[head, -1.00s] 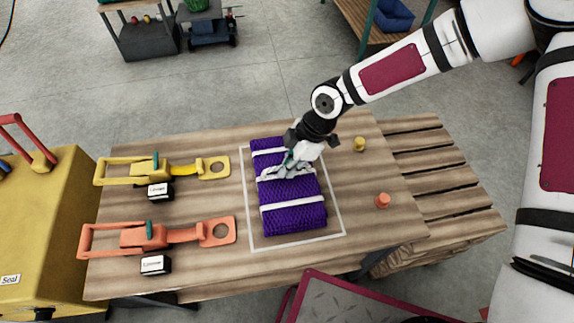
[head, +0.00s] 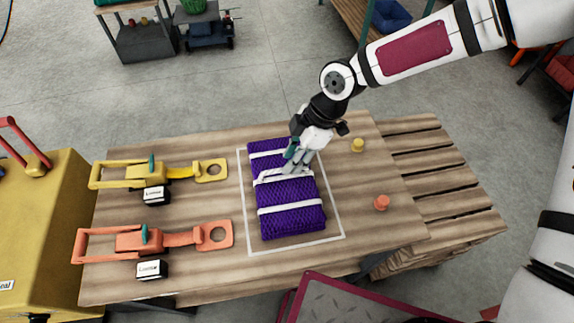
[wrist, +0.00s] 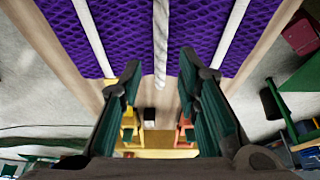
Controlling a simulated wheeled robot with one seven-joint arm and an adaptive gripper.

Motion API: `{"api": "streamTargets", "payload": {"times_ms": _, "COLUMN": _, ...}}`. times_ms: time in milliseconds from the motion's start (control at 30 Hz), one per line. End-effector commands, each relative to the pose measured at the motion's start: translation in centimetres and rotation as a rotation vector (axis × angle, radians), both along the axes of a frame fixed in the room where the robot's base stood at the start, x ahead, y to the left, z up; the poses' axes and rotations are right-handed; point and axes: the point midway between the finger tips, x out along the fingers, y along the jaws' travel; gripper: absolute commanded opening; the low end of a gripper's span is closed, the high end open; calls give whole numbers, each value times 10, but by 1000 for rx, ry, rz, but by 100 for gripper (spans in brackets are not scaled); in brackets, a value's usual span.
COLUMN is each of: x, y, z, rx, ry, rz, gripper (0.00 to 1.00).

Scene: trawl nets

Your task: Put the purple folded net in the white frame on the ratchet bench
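The purple folded net (head: 290,215) lies on the wooden ratchet bench, inside the white frame (head: 243,190). Three white straps go round it. Its long side runs nearly along the frame's sides, and bare wood shows between net and frame. My gripper (head: 288,172) is just above the net's middle strap, at its right side. In the wrist view my gripper (wrist: 160,85) has its two green-padded fingers apart, with the end of the middle strap between their tips and the net (wrist: 185,40) beyond them. I cannot tell whether the fingers touch the net.
A yellow ratchet (head: 140,174) and an orange ratchet (head: 150,238) lie on the bench left of the frame, with labels beside them. A yellow peg (head: 358,145) and an orange peg (head: 381,202) stand right of it. A yellow cabinet (head: 45,230) adjoins the left.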

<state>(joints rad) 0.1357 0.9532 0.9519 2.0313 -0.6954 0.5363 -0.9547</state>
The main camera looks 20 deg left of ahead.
Motion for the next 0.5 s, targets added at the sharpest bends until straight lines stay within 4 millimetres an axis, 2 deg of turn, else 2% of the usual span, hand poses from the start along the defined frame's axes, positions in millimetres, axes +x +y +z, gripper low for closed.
{"api": "streamTargets", "payload": {"times_ms": 200, "x": 11, "y": -15, "z": 40, "rx": 1, "ry": -3, "rz": -3, "gripper": 30}}
{"api": "streamTargets", "payload": {"times_ms": 333, "x": 14, "y": -20, "z": 57, "rx": 0, "ry": -1, "rz": -3, "gripper": 30}}
{"api": "streamTargets", "payload": {"times_ms": 500, "x": 15, "y": -24, "z": 66, "rx": 0, "ry": 0, "rz": -1, "gripper": 30}}
